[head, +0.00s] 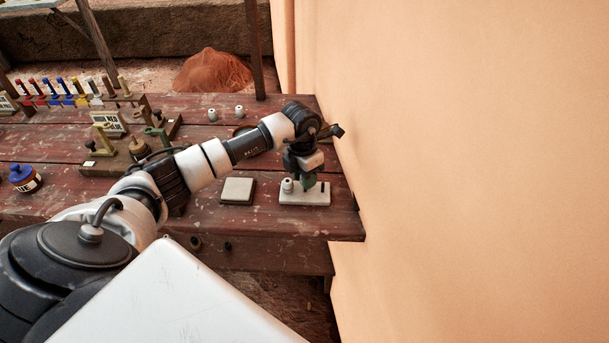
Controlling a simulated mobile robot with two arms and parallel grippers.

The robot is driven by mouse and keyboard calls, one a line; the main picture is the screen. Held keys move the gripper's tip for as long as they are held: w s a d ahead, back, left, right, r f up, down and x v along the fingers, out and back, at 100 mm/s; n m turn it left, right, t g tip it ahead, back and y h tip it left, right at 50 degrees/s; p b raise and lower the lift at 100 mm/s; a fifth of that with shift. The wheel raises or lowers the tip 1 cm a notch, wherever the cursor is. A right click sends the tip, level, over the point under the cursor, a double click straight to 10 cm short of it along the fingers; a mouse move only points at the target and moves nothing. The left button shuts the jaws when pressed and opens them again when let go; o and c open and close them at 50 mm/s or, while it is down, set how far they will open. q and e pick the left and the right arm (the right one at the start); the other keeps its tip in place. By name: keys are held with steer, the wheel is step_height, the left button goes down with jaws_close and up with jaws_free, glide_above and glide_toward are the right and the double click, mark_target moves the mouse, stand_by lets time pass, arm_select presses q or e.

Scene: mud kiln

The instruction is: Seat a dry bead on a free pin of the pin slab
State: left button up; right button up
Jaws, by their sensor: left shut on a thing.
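The pin slab (296,199) is a pale block near the right front of the red plank table. A white bead (287,186) sits at its left end, and a bare dark pin (322,187) stands at its right end. My left gripper (309,178) points down right over the slab's middle. It is shut on a small dark green thing (309,183), which looks like a bead; its lower edge is close to the slab, and I cannot tell if it touches. Two more white beads (213,114) (239,111) stand at the back. My right gripper is not in view.
A square pale tile (238,190) lies left of the slab. A blue-lidded jar (24,178), a sign (109,122) and a rack of coloured bottles (68,95) are at the left. The plaster wall (450,150) rises close on the right.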

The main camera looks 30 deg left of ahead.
arm_select(q)
steer(key=shift+f+b, duration=1.1)
steer(key=shift+f, duration=0.2)
stand_by(1.3)
steer(key=o, duration=0.8)
steer(key=shift+r, duration=0.15)
steer(key=shift+r+p, duration=2.6)
steer(key=shift+r, duration=1.05)
